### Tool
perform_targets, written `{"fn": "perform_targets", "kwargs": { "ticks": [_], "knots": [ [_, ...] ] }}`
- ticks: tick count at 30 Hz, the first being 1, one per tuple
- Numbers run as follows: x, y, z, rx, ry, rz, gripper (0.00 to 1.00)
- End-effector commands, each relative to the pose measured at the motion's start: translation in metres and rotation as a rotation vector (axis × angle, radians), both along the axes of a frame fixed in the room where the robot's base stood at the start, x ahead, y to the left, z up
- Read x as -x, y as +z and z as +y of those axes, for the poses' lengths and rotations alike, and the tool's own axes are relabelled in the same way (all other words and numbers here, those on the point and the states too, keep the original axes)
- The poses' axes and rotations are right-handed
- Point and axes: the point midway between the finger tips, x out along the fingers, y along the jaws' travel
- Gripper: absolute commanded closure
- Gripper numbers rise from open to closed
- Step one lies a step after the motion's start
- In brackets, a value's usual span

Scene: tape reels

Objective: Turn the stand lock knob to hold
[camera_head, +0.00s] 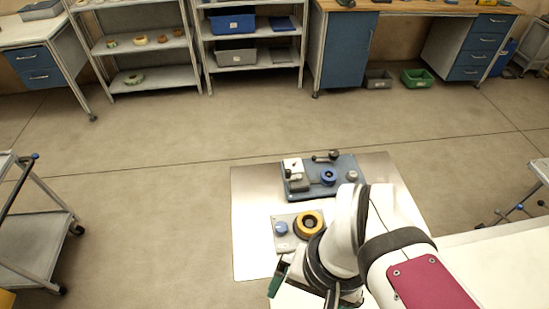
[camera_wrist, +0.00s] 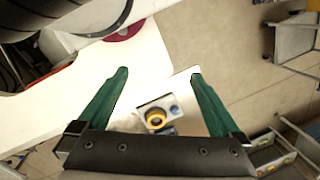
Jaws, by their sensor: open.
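A grey plate (camera_head: 286,243) lies on the pale table, with a round blue knob (camera_head: 281,228) at its left and a yellow reel with a dark centre (camera_head: 309,224) at its right. The plate (camera_wrist: 143,107), knob (camera_wrist: 174,110) and reel (camera_wrist: 155,118) also show small in the wrist view. The blue knob looks like the stand lock knob; its marks are too small to read. My gripper (camera_head: 301,291) is in front of the plate, nearer the camera and apart from it. In the wrist view its green fingers (camera_wrist: 158,72) are spread wide, with nothing held between them.
A blue-grey device (camera_head: 322,190) with a blue reel, a white block and dark knobs stands behind the plate. The table's left part (camera_head: 250,215) is bare. A cart (camera_head: 35,240) stands at far left; shelves and a workbench line the back.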

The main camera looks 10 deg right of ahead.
Motion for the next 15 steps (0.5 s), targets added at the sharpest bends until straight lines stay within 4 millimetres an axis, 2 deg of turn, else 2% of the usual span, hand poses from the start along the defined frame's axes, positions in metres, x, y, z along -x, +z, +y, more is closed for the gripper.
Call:
{"fn": "perform_targets", "kwargs": {
  "ticks": [1,2,4,5,8,9,12,15],
  "knots": [
    [0.000,0.000,0.000,0.000,0.002,0.000,0.05],
    [-0.002,0.001,0.000,0.001,0.017,-0.002,0.11],
    [-0.021,0.004,-0.002,0.012,0.157,-0.019,0.23],
    [-0.035,0.007,-0.004,0.020,0.269,-0.034,0.29],
    [-0.102,0.006,-0.008,0.054,0.772,-0.089,0.30],
    [-0.128,0.001,-0.008,0.064,0.979,-0.108,0.30],
    [-0.185,-0.017,-0.007,0.084,1.424,-0.140,0.30],
    [-0.218,-0.033,-0.005,0.091,1.700,-0.153,0.30]
  ]
}}
